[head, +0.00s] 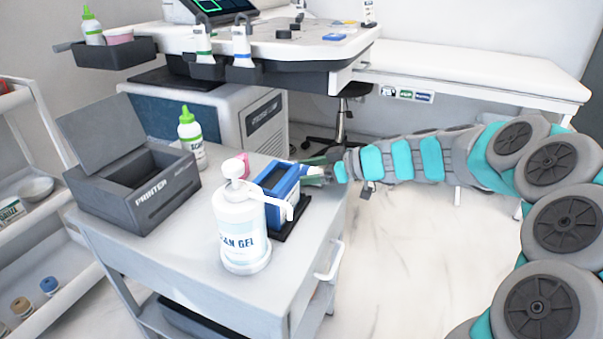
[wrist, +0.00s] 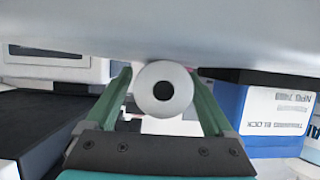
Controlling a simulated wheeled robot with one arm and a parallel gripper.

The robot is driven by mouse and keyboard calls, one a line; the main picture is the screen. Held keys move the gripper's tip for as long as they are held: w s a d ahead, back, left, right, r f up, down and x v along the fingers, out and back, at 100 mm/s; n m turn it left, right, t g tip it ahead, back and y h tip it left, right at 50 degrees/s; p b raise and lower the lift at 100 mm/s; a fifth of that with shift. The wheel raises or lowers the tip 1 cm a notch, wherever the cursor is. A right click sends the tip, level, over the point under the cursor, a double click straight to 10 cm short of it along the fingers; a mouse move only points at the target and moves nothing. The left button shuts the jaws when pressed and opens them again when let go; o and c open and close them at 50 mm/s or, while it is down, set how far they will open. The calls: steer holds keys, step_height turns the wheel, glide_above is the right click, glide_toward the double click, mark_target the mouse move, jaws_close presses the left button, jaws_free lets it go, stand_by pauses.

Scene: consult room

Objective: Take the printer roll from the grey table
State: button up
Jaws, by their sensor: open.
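The printer roll (wrist: 146,102) is white with a dark round hole facing me in the wrist view. It appears to rest against the pale table surface, which is at the top of that upside-down view. My gripper (wrist: 160,82) is open, with one green finger on each side of the roll and a small gap visible on both sides. In the head view my gripper (head: 313,171) reaches in low over the right edge of the grey table (head: 190,262), behind the blue box. I cannot make out the roll there; the box and pump bottle seem to hide it.
The blue training block box (head: 283,187) on a dark base stands close to my gripper. A scan gel pump bottle (head: 241,228), a dark grey printer (head: 140,190) with raised lid and a green-capped bottle (head: 190,138) share the table. An ultrasound console (head: 290,48) stands behind.

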steer(key=shift+c, duration=0.4)
jaws_close()
